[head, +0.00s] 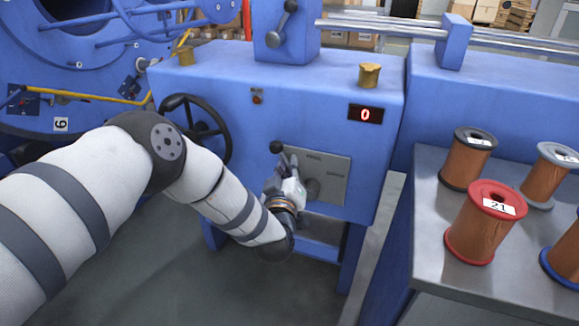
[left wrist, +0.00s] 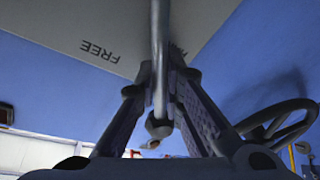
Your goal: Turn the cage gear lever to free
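The cage gear lever has a dark ball knob (head: 276,147) and stands at the left edge of a grey plate (head: 332,163) on the blue machine front. My left gripper (head: 291,168) is at this lever and hides much of it. In the left wrist view the lever's metal rod (left wrist: 159,50) runs between my two fingers, which close in on both sides of it, with its knob (left wrist: 158,128) between them. Another label is mostly hidden behind a finger. My right gripper is not in view.
A black handwheel (head: 200,130) is left of the plate, close to my left arm. A red display (head: 366,114) reads 0 above the plate. A metal table (head: 440,275) with several wire spools, one red-rimmed (head: 485,225), stands on the right. Floor below is clear.

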